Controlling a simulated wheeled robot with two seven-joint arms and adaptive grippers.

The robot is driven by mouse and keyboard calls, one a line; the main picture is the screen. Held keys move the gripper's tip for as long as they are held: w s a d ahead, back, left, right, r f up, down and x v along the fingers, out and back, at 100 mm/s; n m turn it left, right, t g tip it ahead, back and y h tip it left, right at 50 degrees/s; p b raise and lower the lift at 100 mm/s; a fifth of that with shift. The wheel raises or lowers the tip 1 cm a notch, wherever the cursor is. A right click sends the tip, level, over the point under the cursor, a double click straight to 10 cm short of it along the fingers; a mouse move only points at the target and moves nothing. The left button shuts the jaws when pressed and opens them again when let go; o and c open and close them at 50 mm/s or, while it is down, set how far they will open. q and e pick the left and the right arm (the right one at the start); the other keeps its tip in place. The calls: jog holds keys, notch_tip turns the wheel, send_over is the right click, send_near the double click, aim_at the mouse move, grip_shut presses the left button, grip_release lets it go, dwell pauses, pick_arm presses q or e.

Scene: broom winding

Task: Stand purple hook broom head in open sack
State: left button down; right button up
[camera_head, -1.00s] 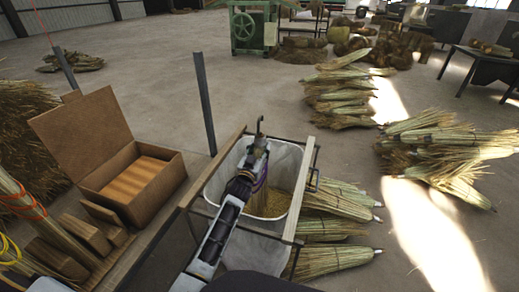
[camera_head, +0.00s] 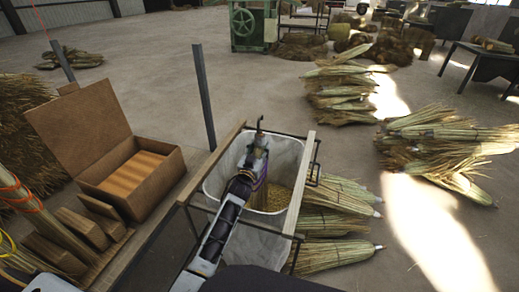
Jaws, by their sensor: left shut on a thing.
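The open sack (camera_head: 286,160) is a white liner held in a frame with wooden rails, with yellowish grain-like material in its bottom. My left arm reaches up from the bottom of the head view, over the sack's left part. My left gripper (camera_head: 257,150) is shut on the purple hook broom head, which is mostly hidden by the gripper. A dark hook (camera_head: 260,123) sticks up above the gripper, near the sack's far rim, and a purple strand shows beside the gripper. I cannot tell whether the broom head touches the sack. My right gripper is not in view.
An open cardboard box (camera_head: 132,178) and wooden blocks (camera_head: 84,228) stand left of the sack. A dark upright post (camera_head: 204,100) rises behind its left side. Straw bundles (camera_head: 335,225) lie close on the right, with more (camera_head: 445,145) further right.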

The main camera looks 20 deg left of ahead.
pick_arm(q)
jog(key=c, duration=0.7)
grip_release()
jog(key=shift+r, duration=0.1)
jog(key=shift+s, duration=0.15)
jog(key=shift+s+f, duration=0.15)
jog(key=shift+f, duration=0.05)
jog(key=shift+s+a+f, duration=0.1)
jog(key=shift+s+f, duration=0.1)
jog(key=shift+s, duration=1.7)
jog(key=shift+s+a+f, duration=0.1)
jog(key=shift+s+f, duration=0.05)
jog(key=shift+s, duration=1.7)
jog(key=shift+s+a+f, duration=0.1)
jog(key=shift+s+f, duration=0.1)
jog(key=shift+s, duration=1.7)
